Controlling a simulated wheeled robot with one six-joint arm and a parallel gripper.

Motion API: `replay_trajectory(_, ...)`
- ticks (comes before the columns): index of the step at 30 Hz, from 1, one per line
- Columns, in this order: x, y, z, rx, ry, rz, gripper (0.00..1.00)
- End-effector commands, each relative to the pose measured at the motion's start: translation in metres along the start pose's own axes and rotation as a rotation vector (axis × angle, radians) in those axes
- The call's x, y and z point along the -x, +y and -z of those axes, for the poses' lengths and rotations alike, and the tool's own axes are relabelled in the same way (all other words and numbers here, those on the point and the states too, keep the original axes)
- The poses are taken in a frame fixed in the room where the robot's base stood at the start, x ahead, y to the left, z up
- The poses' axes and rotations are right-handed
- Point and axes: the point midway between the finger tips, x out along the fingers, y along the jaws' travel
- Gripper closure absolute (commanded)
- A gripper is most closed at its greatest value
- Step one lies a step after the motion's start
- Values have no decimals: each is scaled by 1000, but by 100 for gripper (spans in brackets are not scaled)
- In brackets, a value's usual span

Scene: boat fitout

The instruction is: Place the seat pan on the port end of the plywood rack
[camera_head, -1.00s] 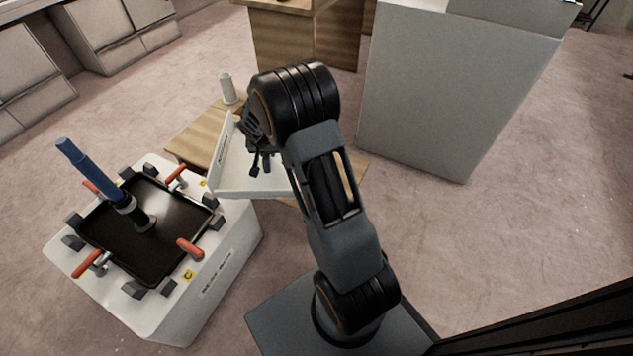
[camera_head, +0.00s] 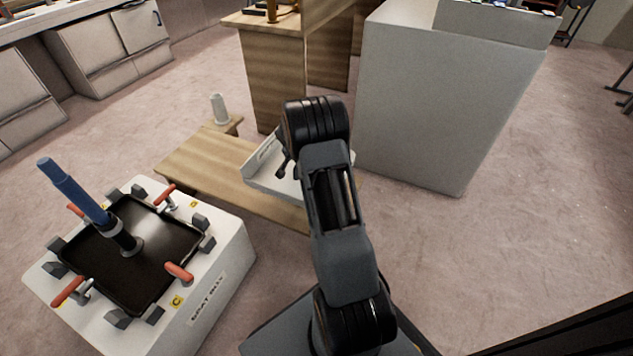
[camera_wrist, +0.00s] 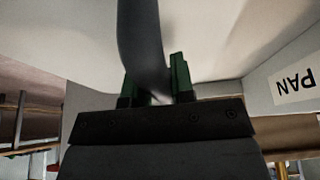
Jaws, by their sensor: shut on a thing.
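The seat pan (camera_head: 266,181) is a white, shallow tray with a raised labelled side. It is just above or on the right part of the plywood rack (camera_head: 205,160); I cannot tell whether it touches. The rack is a low plywood bench. My gripper (camera_head: 284,168) is at the pan, partly hidden by my arm. In the wrist view, my gripper's green-lined fingers (camera_wrist: 155,85) are shut around a grey curved part of the pan. The pan's pale surface (camera_wrist: 225,35) fills much of that view, with a "PAN" label at right. My arm hides the pan's right side.
A white box (camera_head: 225,265) with a black tray, red-handled clamps and a blue-handled tool stands at left, in front of the rack. A pale cylinder (camera_head: 218,108) stands at the rack's far end. A large grey cabinet (camera_head: 430,100) and a wooden unit (camera_head: 275,75) stand behind.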

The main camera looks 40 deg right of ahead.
Motion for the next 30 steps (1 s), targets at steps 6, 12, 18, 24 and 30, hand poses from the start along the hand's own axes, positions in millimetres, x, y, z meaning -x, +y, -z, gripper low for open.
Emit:
replay_trajectory(6,-30,20,-1,0,2,2,100)
replay_trajectory(12,-39,27,-1,1,4,3,100)
replay_trajectory(18,-44,30,-2,1,3,3,100)
replay_trajectory(24,-63,43,-4,-1,2,2,100)
replay_trajectory(30,-88,43,-14,2,3,3,100)
